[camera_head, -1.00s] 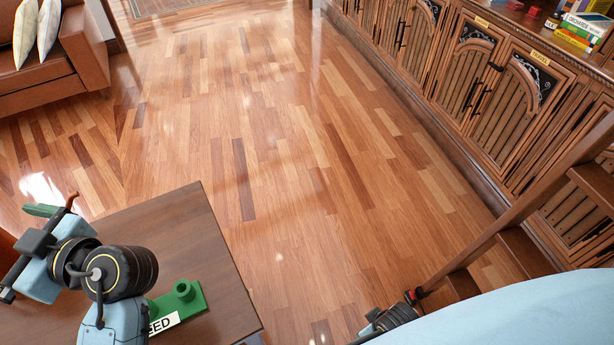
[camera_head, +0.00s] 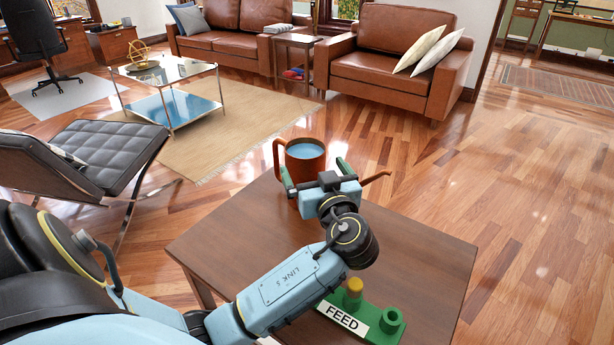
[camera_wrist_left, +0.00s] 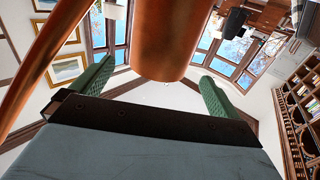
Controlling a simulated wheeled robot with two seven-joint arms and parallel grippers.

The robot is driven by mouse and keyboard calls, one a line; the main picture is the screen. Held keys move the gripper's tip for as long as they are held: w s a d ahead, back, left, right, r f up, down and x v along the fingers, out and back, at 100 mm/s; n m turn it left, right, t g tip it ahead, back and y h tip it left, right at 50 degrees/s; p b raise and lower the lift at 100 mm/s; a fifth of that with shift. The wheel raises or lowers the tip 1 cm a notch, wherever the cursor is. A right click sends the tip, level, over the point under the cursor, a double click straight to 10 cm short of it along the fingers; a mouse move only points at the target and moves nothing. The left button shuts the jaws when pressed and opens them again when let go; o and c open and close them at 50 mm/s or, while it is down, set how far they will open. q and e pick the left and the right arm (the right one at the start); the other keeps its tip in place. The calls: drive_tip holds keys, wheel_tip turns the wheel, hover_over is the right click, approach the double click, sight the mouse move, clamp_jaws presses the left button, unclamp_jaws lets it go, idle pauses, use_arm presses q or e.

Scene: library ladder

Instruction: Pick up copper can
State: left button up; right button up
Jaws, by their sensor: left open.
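The copper can (camera_head: 304,160) stands on the brown table near its far corner. It is open at the top with blue inside, has a loop handle on its left, and a thin spout (camera_head: 376,178) shows to the right. My left gripper (camera_head: 316,172) is open at the near side of the can, its green fingers to either side. In the left wrist view the can (camera_wrist_left: 162,35) fills the top middle, between and beyond the open fingers (camera_wrist_left: 155,78). I cannot tell whether they touch it. My right gripper is not in view.
A green FEED stand (camera_head: 372,325) with a yellow-topped peg and an empty ring sits on the table (camera_head: 235,220), near my left forearm. A black lounge chair (camera_head: 100,165) stands to the left. Open wooden floor lies to the right.

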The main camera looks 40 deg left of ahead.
sight(307, 155)
use_arm(q)
drive_tip(key=x, duration=0.4)
drive_tip(key=shift+w+a, duration=0.1)
drive_tip(key=shift+a, duration=0.1)
drive_tip(key=shift+w+a+b, duration=0.3)
drive_tip(key=shift+a, duration=0.2)
drive_tip(key=c, duration=0.9)
drive_tip(key=shift+r, duration=0.15)
drive_tip(key=shift+c, duration=0.6)
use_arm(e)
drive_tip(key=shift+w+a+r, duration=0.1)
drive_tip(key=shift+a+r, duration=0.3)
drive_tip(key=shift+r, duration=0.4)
